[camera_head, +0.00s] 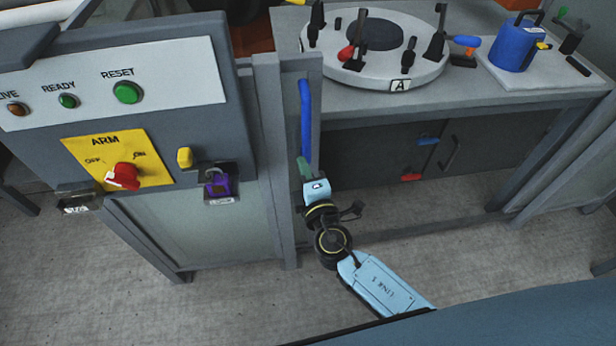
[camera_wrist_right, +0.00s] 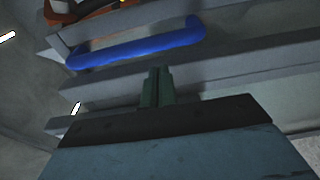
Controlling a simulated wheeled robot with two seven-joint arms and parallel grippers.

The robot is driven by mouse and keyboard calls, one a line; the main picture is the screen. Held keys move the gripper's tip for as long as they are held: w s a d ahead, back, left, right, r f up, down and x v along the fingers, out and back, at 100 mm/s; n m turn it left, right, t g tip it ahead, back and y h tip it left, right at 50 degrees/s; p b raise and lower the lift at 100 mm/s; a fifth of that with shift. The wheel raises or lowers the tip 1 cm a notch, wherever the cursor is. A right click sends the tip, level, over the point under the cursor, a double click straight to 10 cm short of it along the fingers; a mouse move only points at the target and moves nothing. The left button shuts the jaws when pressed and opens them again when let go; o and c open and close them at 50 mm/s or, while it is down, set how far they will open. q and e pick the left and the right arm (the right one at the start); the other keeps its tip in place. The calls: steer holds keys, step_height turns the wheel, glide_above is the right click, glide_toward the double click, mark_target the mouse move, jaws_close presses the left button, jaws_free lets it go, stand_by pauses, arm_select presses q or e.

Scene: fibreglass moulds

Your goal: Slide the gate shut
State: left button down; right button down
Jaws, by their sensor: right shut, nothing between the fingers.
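The gate shows as a grey upright frame (camera_head: 268,150) beside the control panel in the head view. A blue bar handle (camera_head: 306,115) is fixed upright on it. The handle also crosses the upper part of the right wrist view (camera_wrist_right: 135,45). My right gripper (camera_head: 304,167) is at the lower end of the handle, its green fingers shut and empty. In the wrist view the fingertips (camera_wrist_right: 157,72) point at the handle's side, with grey frame showing between them; contact cannot be told. My left gripper is not in view.
A control panel (camera_head: 200,80) with a red ARM switch (camera_head: 123,177) and a purple padlock (camera_head: 217,185) stands left of the gate. A workbench (camera_head: 480,100) behind right carries a round mould (camera_head: 330,62) with clamps and a blue container (camera_head: 514,45). Floor is clear below the bench.

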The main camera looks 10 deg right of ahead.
steer(key=shift+w+a, duration=0.1)
steer(key=shift+w, duration=2.25)
steer(key=shift+f, duration=0.1)
